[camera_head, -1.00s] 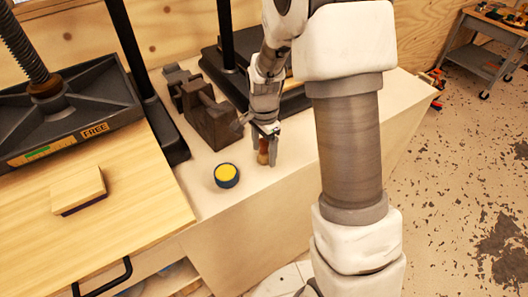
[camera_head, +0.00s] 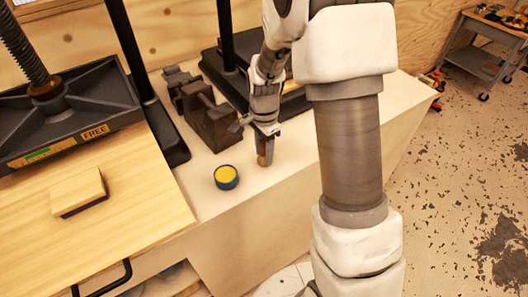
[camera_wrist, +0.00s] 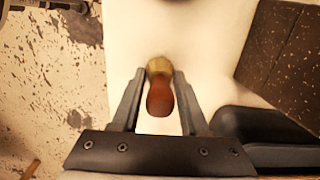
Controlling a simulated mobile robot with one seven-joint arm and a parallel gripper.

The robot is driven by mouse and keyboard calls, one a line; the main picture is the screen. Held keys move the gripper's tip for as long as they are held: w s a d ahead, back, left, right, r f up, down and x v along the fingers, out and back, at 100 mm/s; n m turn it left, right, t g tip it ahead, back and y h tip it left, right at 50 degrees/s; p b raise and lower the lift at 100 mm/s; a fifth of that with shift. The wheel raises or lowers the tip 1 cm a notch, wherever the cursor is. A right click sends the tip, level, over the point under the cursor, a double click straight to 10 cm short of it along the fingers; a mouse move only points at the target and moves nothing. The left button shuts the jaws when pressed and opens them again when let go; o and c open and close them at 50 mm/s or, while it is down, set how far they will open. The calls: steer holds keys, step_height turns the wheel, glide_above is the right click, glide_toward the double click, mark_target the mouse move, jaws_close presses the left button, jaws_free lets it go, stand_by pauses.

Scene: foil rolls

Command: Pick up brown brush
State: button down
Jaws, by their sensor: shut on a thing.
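The brown brush (camera_wrist: 160,98) is between the two fingers of my gripper (camera_wrist: 158,85) in the wrist view. Its reddish-brown handle is toward the camera and a tan end shows at the far side. In the head view the brush (camera_head: 262,160) is a small brown shape at the fingertips of my gripper (camera_head: 265,150), partly hidden by them. My gripper is shut on it. The brush is close to the pale bench top; whether it touches cannot be told.
A round blue tin with a yellow top (camera_head: 226,176) stands to the left of the gripper on the bench (camera_head: 240,205). A dark metal vise-like block (camera_head: 208,122) is behind it. A wooden block (camera_head: 78,192) lies on the board at left. Black presses stand at the back.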

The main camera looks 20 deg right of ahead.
steer(key=r, duration=0.4)
steer(key=shift+s+d+r, duration=0.1)
steer(key=shift+d+r, duration=0.2)
steer(key=s+d+r, duration=0.5)
steer(key=d+r, duration=0.1)
steer(key=d, duration=0.3)
steer(key=shift+s+d+r+p, duration=0.15)
steer(key=shift+s+d+p, duration=0.05)
steer(key=shift+d+p, duration=0.15)
stand_by(1.5)
